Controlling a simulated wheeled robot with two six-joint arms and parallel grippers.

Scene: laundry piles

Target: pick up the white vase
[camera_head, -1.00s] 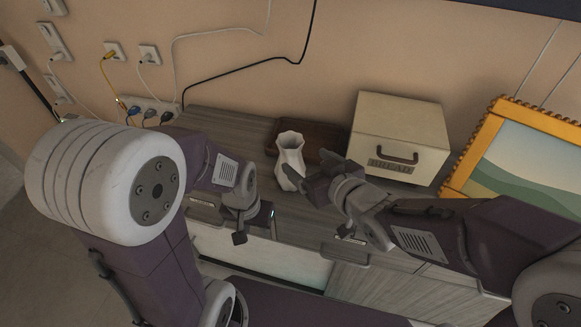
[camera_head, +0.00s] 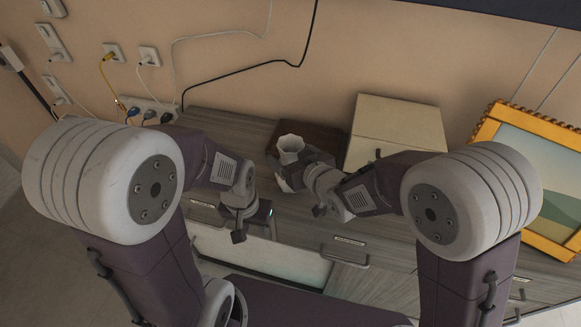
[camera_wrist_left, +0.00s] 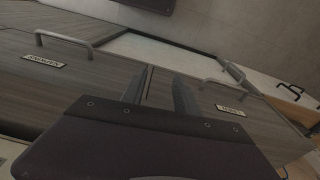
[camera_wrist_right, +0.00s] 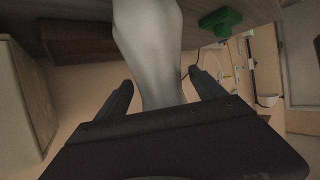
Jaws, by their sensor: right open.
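The white vase (camera_head: 290,146) is a pale, faceted vessel with an open top. It stands on the grey wooden dresser top, its lower part partly hidden by my right gripper (camera_head: 288,178) in the head view. In the right wrist view the vase (camera_wrist_right: 148,40) lies between the two spread fingers of my right gripper (camera_wrist_right: 158,84). The fingers are on either side of it with gaps showing, so it is not clamped. My left gripper (camera_head: 254,224) is open and empty, low by the dresser's front edge. The left wrist view shows drawer fronts beyond its fingers (camera_wrist_left: 159,90).
A cream bread box (camera_head: 395,125) stands right of the vase, partly hidden by my right arm. A dark brown wooden tray (camera_head: 325,138) is just behind the vase. An orange-framed picture (camera_head: 535,122) leans at the right.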

